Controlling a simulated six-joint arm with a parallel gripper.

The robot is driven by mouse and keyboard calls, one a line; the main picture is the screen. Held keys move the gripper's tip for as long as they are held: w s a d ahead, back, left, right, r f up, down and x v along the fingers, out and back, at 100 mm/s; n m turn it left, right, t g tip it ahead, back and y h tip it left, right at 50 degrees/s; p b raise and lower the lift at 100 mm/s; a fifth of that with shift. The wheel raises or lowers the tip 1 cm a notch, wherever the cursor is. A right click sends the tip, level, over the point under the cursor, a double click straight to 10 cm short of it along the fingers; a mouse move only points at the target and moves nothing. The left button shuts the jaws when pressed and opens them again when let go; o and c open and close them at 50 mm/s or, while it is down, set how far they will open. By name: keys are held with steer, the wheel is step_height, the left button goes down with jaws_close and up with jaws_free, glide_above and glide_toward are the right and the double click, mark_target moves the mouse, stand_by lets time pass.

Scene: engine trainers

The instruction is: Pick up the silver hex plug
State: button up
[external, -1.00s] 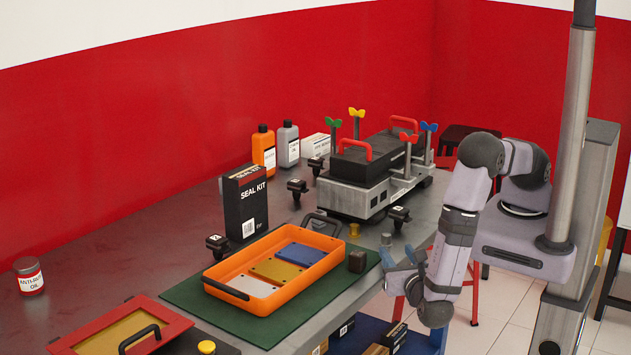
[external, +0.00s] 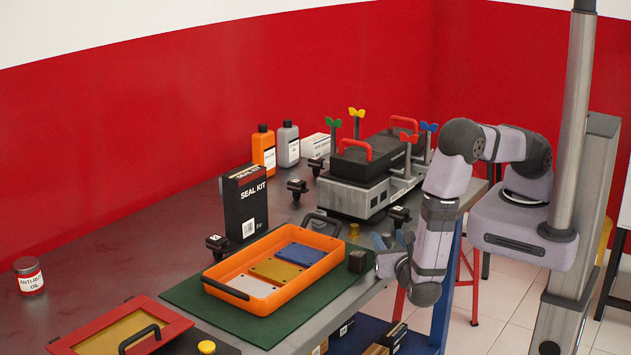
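My gripper (external: 391,243) is at the right edge of the workbench, near the front of the engine trainer. Its two bluish fingers look apart, so it appears open. I cannot clearly make out the silver hex plug. A small grey upright piece that stood at the bench edge is now behind or between the fingers, and I cannot tell which. No contact or hold is visible.
A small brass plug (external: 354,231) and a black clamp (external: 399,215) stand close by. The engine trainer (external: 345,197) is behind.

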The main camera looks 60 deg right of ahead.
jaws_close()
steer(key=shift+r, duration=0.2)
